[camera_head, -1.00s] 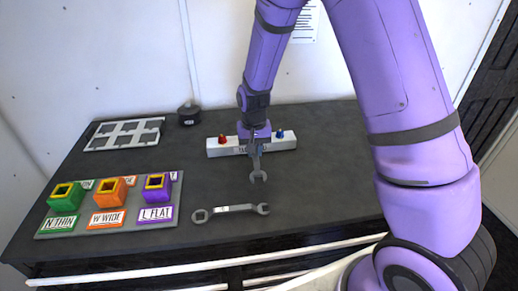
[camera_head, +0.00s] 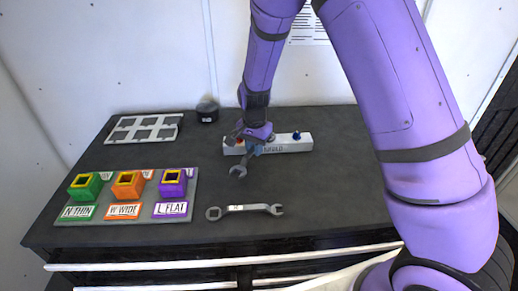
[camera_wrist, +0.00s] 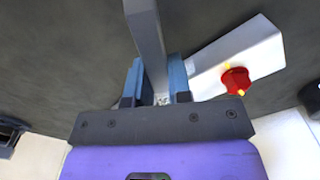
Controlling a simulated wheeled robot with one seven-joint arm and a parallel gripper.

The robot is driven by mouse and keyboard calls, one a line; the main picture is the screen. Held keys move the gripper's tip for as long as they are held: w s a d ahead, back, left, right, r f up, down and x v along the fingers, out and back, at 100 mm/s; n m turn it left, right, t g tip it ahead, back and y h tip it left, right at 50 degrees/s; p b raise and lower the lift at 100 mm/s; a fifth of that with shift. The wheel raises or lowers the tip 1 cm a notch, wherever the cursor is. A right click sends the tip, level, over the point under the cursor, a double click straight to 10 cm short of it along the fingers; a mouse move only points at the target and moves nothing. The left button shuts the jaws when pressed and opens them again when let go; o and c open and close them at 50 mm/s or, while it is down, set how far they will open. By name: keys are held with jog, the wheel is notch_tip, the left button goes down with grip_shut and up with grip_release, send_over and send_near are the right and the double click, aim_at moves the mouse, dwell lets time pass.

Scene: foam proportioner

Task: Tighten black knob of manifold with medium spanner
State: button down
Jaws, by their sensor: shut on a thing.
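My gripper (camera_head: 256,149) is shut on a grey spanner (camera_head: 238,170), held in front of the manifold's left half, its open jaw toward the lower left. In the wrist view, the spanner's shaft (camera_wrist: 147,35) runs up from between the blue fingers (camera_wrist: 156,82), its far end out of frame. The white manifold (camera_head: 293,146) lies at the back of the table. Its red knob (camera_wrist: 236,80) stands clear to the right of the fingers in the wrist view. A blue knob (camera_head: 297,135) is near its right end. No black knob can be made out; my wrist hides part of the manifold.
Another, longer spanner (camera_head: 244,210) lies near the table's front. A grey board (camera_head: 146,211) with green, orange and purple holders is at the left. A grey slotted frame (camera_head: 145,127) and a black round pot (camera_head: 207,112) are at the back. The table's right side is clear.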

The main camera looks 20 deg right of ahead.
jog(key=shift+w+a+m, duration=0.5)
jog(key=shift+w+m, duration=0.25)
jog(key=shift+m, duration=0.25)
jog(key=shift+w+a+m, duration=0.5)
jog(key=shift+w+m, duration=0.2)
jog(key=shift+m, duration=0.3)
jog(key=shift+s+d+n, duration=0.4)
jog(key=shift+s+n, duration=0.3)
jog(key=shift+n, duration=0.1)
notch_tip(320, 180, up, 6)
